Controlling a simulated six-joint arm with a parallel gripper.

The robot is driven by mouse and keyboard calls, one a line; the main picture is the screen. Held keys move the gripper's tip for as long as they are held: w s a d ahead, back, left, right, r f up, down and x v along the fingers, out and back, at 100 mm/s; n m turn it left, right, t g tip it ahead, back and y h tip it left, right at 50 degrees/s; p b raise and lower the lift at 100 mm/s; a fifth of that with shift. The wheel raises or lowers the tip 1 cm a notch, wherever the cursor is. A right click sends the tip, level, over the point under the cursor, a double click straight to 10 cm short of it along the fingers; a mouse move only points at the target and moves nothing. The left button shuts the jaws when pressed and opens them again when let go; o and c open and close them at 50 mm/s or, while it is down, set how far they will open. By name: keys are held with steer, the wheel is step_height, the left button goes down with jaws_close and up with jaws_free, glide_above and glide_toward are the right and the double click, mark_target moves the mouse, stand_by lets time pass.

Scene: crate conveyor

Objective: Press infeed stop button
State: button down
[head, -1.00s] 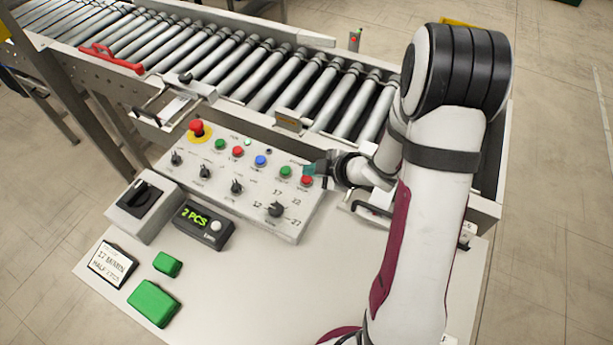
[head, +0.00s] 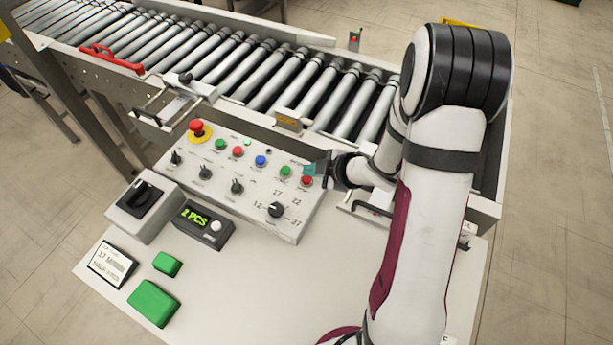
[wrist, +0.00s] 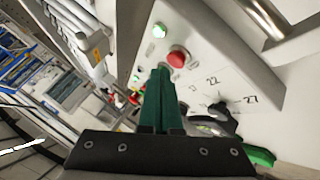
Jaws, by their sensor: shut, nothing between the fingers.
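The sloped grey control panel (head: 255,220) carries a row of coloured buttons. The right-end red button (head: 306,181) sits beside a green button (head: 286,171). Another red button (head: 238,152) is further left, between a green and a blue one. The labels are too small to read, so I cannot tell which red one is the infeed stop. My gripper (head: 310,169) is shut and empty, its teal fingertips close to the right-end red button. In the wrist view the fingers (wrist: 161,70) point at the panel next to a red button (wrist: 177,59); contact cannot be told.
A red emergency knob on a yellow ring (head: 197,130) is at the panel's left end. Black selector knobs line the panel, including a dial (head: 275,210). A counter box (head: 205,225) and green blocks (head: 153,302) lie in front. The roller conveyor (head: 270,75) runs behind.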

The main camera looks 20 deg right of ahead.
mark_target(311, 180)
steer(key=shift+f, duration=0.15)
steer(key=shift+f, duration=0.25)
steer(key=shift+f, duration=0.45)
stand_by(0.8)
steer(key=shift+r, duration=0.85)
steer(key=shift+r, duration=0.1)
steer(key=shift+r, duration=2.4)
